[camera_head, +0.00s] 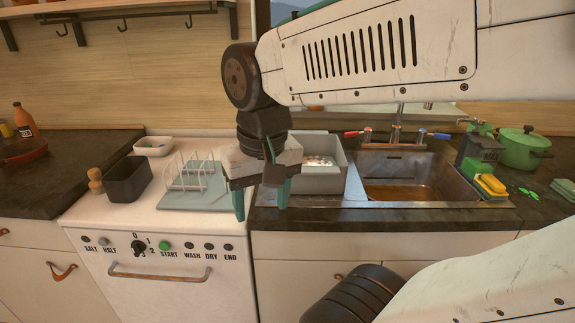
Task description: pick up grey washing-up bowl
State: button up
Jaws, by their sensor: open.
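The grey washing-up bowl (318,184) is a rectangular, straight-sided tub. It stands on the counter at the left side of the sink. Some light, patterned items show inside it, too small to name. My gripper (262,207) hangs with its fingers pointing down, just left of and in front of the bowl in the picture. Its two teal-tipped fingers are apart with nothing between them. The gripper and wrist hide the bowl's left edge, and my upper arm link passes above it. I cannot tell whether the gripper touches the bowl.
The sink (415,190) with its tap (397,125) lies right of the bowl. A plate rack (195,178) and a dark bin (127,180) stand on the white appliance at left. A green pot (522,150) and yellow sponges (490,186) are at right.

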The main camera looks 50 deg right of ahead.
jog(key=w+d+m, duration=0.6)
jog(key=d+m, duration=0.1)
jog(key=m, duration=0.1)
jog(key=m+g, duration=0.1)
jog(key=m, duration=1.4)
send_over(313, 169)
jog(key=f, duration=0.5)
jog(key=shift+s+a, duration=0.2)
jog(key=shift+s, duration=0.15)
jog(key=shift+m, duration=0.3)
jog(key=f, duration=0.7)
jog(key=shift+w+d, duration=0.2)
jog(key=shift+f, duration=0.4)
jog(key=shift+w, duration=0.1)
grip_shut()
